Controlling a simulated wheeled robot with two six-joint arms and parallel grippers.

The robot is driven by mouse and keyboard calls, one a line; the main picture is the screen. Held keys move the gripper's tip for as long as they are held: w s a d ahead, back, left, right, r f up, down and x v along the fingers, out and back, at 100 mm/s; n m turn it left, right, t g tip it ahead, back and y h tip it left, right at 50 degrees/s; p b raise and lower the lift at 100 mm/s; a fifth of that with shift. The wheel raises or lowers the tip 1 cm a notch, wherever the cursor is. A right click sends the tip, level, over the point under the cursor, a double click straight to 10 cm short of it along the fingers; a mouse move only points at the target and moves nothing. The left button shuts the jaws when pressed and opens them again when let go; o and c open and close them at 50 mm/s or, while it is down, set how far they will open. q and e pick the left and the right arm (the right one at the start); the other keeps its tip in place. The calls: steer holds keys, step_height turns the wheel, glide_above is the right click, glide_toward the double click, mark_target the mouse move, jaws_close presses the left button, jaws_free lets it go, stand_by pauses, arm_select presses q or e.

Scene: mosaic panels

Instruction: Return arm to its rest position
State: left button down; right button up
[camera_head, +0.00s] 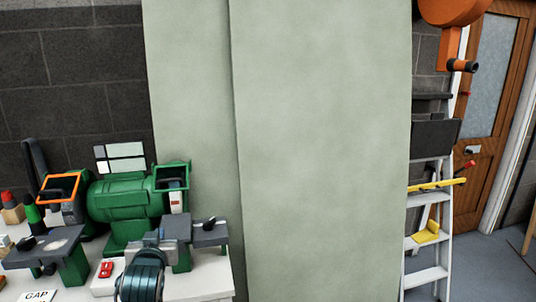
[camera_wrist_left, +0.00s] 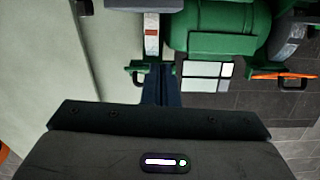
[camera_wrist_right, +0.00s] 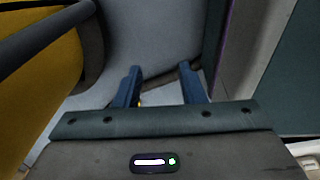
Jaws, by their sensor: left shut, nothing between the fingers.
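My left gripper (camera_head: 158,235) is low in the head view, in front of a green bench grinder (camera_head: 125,198). Its dark arm comes up from the bottom edge. In the left wrist view, the left gripper's blue fingers (camera_wrist_left: 158,70) are together with nothing between them, and the green grinder (camera_wrist_left: 222,28) lies beyond them. In the right wrist view, my right gripper (camera_wrist_right: 160,68) has its two blue fingers apart and empty over a grey floor. The right gripper does not show in the head view.
A white bench (camera_head: 205,282) carries the grinder, a small red object (camera_head: 106,269) and other items. Pale squares (camera_head: 120,157) show behind the grinder. A large pale green panel (camera_head: 325,150) fills the middle. A ladder (camera_head: 428,240) and a wooden door (camera_head: 500,90) are at the right.

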arm_select(q)
steer(key=s+f+g+h, duration=0.1)
steer(key=s+f+g, duration=0.2)
steer(key=s+f, duration=0.6)
steer(key=s+d+f+m+g+h, duration=0.1)
steer(key=s+f+g, duration=0.2)
steer(key=s+f, duration=0.5)
steer(key=s+d+f+m+g+h, duration=0.1)
steer(key=s+f+g, duration=0.2)
steer(key=s, duration=1)
steer(key=s+d+f+m+g, duration=0.1)
steer(key=s+f+g, duration=0.2)
steer(key=s+f, duration=0.5)
step_height(320, 180, down, 25)
steer(key=a+g, duration=0.1)
steer(key=a, duration=0.2)
steer(key=s+a+f+g, duration=0.1)
steer(key=s+f, duration=1.6)
steer(key=f, duration=0.4)
steer(key=shift+a, duration=0.15)
